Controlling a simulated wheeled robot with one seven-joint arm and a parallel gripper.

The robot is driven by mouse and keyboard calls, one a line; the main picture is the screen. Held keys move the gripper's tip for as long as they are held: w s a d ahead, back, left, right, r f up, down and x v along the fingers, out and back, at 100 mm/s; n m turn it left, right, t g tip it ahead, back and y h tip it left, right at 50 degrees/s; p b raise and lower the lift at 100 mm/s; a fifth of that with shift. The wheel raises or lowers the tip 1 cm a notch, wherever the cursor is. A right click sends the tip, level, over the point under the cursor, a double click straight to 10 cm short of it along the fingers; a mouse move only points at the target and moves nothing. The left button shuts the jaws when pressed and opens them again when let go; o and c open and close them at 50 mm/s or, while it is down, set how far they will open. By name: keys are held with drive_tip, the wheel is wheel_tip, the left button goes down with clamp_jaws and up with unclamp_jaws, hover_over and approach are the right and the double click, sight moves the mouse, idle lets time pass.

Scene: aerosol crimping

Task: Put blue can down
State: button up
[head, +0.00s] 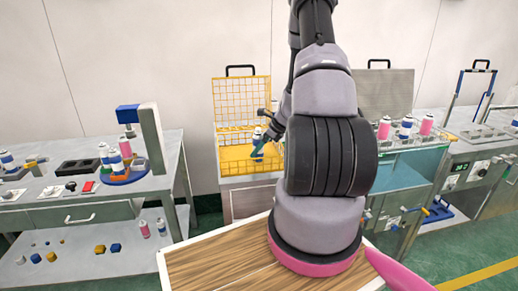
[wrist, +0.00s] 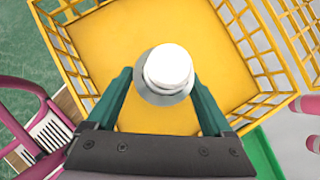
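The blue can (head: 257,139) is upright in the yellow wire basket area in the head view, with a white top and blue body. In the wrist view, its white cap and grey shoulder (wrist: 167,73) are seen from above, and its blue side is hidden. My gripper (wrist: 164,84) has its two green fingers close against both sides of the can. It also shows in the head view (head: 258,148), partly hidden behind my arm. The yellow basket (wrist: 195,22) lies around and below the can. I cannot tell whether the can's base touches the basket floor.
Basket mesh walls (head: 240,100) rise around the can. A left table (head: 110,202) carries several cans and a blue-and-white device (head: 150,138). Machines (head: 470,160) and more cans (head: 384,128) stand at right. A wooden-topped surface (head: 210,262) is in front.

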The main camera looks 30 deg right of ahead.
drive_tip(key=v, duration=1.2)
drive_tip(key=s+a+r+n, duration=0.3)
drive_tip(key=a+r+n, duration=0.3)
drive_tip(key=a+r, duration=0.3)
drive_tip(key=s+a+r+n, duration=0.3)
drive_tip(key=a+r+n, duration=0.4)
drive_tip(key=r, duration=0.5)
drive_tip(key=s+a+r+n+t+h, duration=0.1)
drive_tip(key=s+a+r+n, duration=0.2)
drive_tip(key=s, duration=0.4)
drive_tip(key=s+a+r+n+h, duration=0.1)
drive_tip(key=s+a+r+n, duration=0.2)
drive_tip(key=s+r+n, duration=0.3)
drive_tip(key=shift+s+a+r+n+t, duration=0.15)
drive_tip(key=shift+s+a+n+t, duration=0.2)
drive_tip(key=shift+s+n, duration=0.6)
drive_tip(key=shift+w, duration=0.15)
